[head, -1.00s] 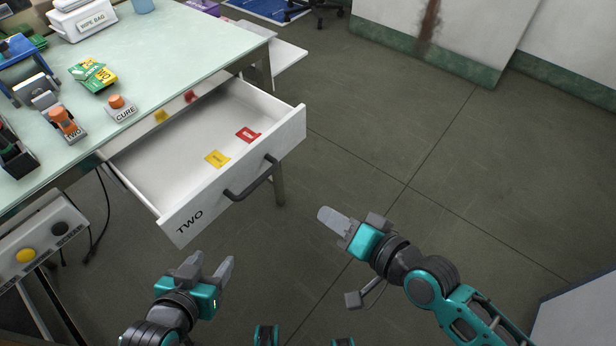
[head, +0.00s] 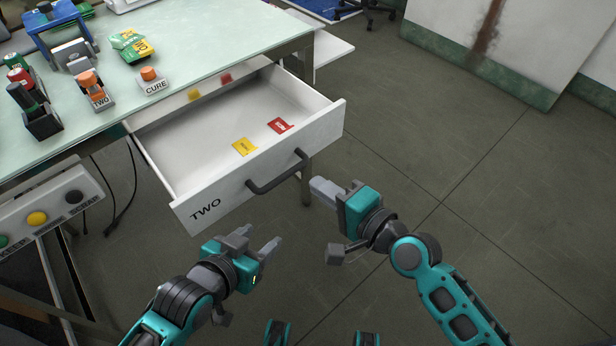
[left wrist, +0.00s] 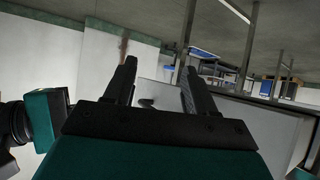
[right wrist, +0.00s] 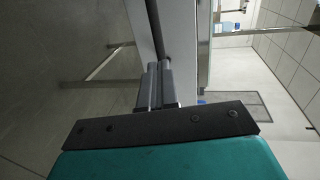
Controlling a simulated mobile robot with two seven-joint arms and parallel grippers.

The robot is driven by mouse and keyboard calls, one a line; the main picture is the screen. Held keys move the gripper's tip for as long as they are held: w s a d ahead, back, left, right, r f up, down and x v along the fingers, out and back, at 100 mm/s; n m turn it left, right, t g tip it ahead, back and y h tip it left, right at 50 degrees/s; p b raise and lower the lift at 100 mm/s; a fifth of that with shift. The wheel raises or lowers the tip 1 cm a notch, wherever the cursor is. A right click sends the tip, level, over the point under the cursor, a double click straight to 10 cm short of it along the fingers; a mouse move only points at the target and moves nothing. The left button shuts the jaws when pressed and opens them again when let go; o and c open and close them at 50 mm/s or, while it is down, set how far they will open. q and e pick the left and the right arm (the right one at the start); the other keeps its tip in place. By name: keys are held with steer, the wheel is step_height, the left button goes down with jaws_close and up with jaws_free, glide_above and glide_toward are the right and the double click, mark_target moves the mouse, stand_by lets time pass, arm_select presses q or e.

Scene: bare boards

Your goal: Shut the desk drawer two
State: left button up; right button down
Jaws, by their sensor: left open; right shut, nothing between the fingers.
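The white drawer (head: 222,203) labelled TWO stands pulled far out of the desk (head: 210,45). Its dark bar handle (head: 277,176) is on the front panel. A yellow card (head: 244,147) and a red card (head: 281,125) lie inside it. My right gripper (head: 318,188) is shut and empty, just right of the handle's right end; I cannot tell whether it touches the drawer front. In the right wrist view its fingertips (right wrist: 155,75) are close to the white panel. My left gripper (head: 262,242) is open and empty, in front of and below the drawer front.
The desk top holds an orange button block marked CURE (head: 152,80), another marked TWO (head: 93,91), and green-yellow packets (head: 132,45). A panel with coloured buttons (head: 37,218) is at the left. The floor (head: 480,170) at the right is clear.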

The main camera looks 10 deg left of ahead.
arm_select(q)
steer(key=shift+w+f+b, duration=0.1)
steer(key=shift+f+b, duration=0.25)
steer(key=shift+f, duration=0.1)
arm_select(e)
steer(key=x, duration=0.4)
steer(key=shift+w+a+f, duration=0.1)
steer(key=shift+w+a, duration=0.05)
steer(key=shift+a, duration=0.05)
arm_select(q)
steer(key=shift+w+r, duration=0.1)
